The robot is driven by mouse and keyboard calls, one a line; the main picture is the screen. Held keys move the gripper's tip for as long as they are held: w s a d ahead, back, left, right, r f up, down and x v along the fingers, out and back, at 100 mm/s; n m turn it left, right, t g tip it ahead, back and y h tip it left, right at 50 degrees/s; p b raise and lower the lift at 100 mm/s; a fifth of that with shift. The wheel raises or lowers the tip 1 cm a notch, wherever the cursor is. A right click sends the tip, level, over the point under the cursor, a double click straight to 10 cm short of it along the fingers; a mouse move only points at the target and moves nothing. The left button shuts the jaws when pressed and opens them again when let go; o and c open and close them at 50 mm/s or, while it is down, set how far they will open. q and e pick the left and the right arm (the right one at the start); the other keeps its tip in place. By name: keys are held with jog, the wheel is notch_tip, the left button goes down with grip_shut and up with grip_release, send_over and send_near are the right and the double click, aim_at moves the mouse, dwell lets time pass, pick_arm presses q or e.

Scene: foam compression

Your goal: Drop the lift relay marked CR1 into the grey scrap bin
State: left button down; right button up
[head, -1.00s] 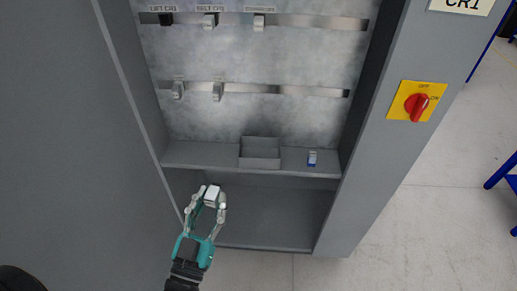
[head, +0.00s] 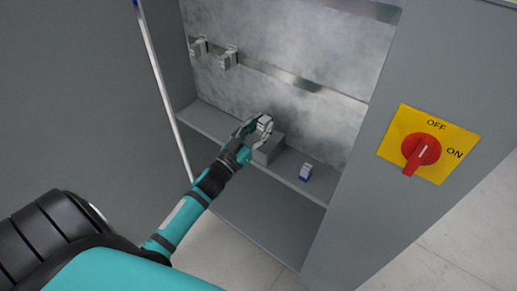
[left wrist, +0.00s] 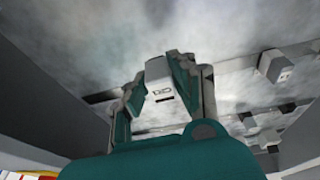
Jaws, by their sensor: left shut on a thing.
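My left gripper (head: 254,129) is shut on a pale grey relay (head: 264,124), and its fingers hold it from both sides. In the left wrist view the held relay (left wrist: 158,78) shows a small dark marking that I cannot read for sure. I cannot tell whether the relay is over the opening. My right gripper is not in view.
Relays (head: 228,59) sit on the metal rail (head: 290,80) behind. A red OFF/ON switch (head: 421,150) is on the right cabinet face. The open door (head: 80,100) is at left.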

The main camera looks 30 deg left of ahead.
pick_arm(q)
jog(key=w+a+r, duration=0.1)
jog(key=w+a, duration=0.3)
jog(key=a, duration=0.2)
jog(key=shift+n+y, duration=0.4)
notch_tip(320, 180, down, 5)
jog(key=b, duration=0.7)
jog(key=shift+a+f, duration=0.15)
jog(key=shift+f, duration=0.05)
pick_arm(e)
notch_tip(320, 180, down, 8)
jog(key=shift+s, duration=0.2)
pick_arm(q)
jog(key=c, duration=1)
grip_release()
jog(key=v, duration=1.2)
jog(key=shift+f, duration=0.2)
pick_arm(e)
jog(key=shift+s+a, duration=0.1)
